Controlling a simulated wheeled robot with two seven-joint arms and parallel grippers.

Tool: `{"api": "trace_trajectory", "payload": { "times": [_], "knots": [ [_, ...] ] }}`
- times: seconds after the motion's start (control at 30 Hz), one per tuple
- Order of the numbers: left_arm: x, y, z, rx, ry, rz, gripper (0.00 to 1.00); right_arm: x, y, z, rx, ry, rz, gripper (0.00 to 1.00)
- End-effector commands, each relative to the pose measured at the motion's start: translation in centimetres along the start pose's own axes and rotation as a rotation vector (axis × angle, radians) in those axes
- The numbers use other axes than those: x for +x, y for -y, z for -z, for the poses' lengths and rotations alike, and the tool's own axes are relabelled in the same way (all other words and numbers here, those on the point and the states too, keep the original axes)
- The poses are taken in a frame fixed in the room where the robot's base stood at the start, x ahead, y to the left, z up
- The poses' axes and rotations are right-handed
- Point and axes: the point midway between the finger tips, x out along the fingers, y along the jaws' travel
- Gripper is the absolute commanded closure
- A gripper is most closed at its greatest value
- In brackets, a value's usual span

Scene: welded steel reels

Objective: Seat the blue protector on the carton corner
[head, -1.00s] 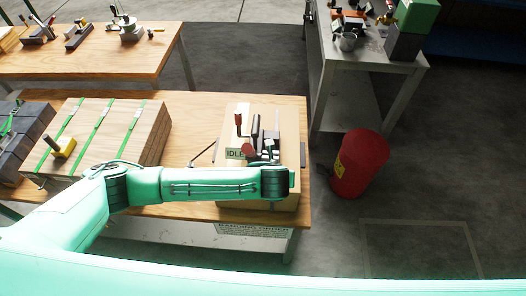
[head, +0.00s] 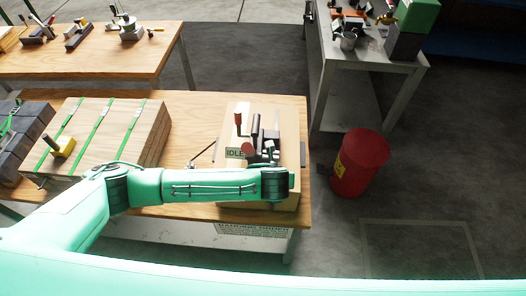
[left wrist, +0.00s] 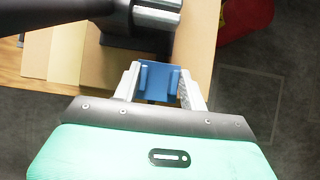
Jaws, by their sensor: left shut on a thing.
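The blue protector (left wrist: 158,78) is between the two pale fingers of my left gripper (left wrist: 160,86) in the left wrist view. My left gripper is shut on it. The tan carton (left wrist: 199,42) lies behind the protector in that view, and the protector is by its edge. I cannot tell whether the two touch. In the head view the carton (head: 288,125) sits at the right end of the wooden table, and my left arm crosses its near side. The gripper's fingers and the protector are not clear there. My right gripper is not in view.
A dark tool with a red handle (head: 256,140) stands on the carton, close to my gripper. A strapped stack of boards (head: 110,125) lies to the left on the table (head: 190,115).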

Motion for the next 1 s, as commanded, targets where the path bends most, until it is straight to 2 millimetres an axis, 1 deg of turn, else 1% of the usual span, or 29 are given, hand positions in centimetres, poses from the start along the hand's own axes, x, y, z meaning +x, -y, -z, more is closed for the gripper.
{"api": "trace_trajectory", "payload": {
  "times": [0.7, 1.0],
  "knots": [
    [0.92, -0.02, 0.67, 0.0, -0.001, -0.001, 0.85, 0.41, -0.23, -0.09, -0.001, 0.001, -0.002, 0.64],
    [0.98, -0.01, 0.71, 0.0, 0.0, -0.001, 0.85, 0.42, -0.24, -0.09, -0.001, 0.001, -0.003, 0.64]
  ]
}}
